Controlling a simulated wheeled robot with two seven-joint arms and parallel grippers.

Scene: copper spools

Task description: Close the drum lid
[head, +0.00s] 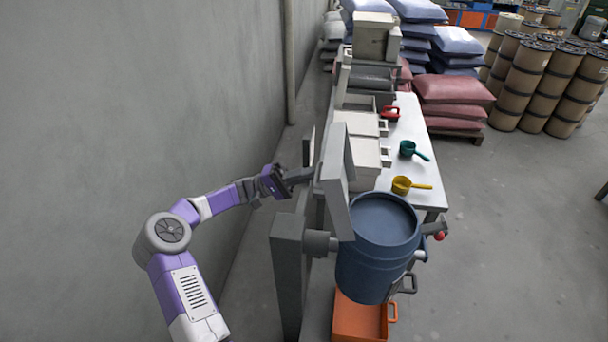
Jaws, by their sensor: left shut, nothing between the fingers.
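The blue drum (375,262) hangs in a grey stand to the right of centre, above an orange bin. A flat grey panel (337,185), which looks like the lid, stands nearly upright at the drum's left rim. The drum's round top shows uncovered. My left gripper (303,176) is shut and empty on the left, outer side of the panel. Its fingertips are close to the panel; I cannot tell whether they touch it. My right gripper is out of view.
The grey stand post (288,265) rises left of the drum. The orange bin (358,318) sits below it. Behind, a white table (425,150) holds a yellow scoop (402,185), a green scoop (408,148) and boxes.

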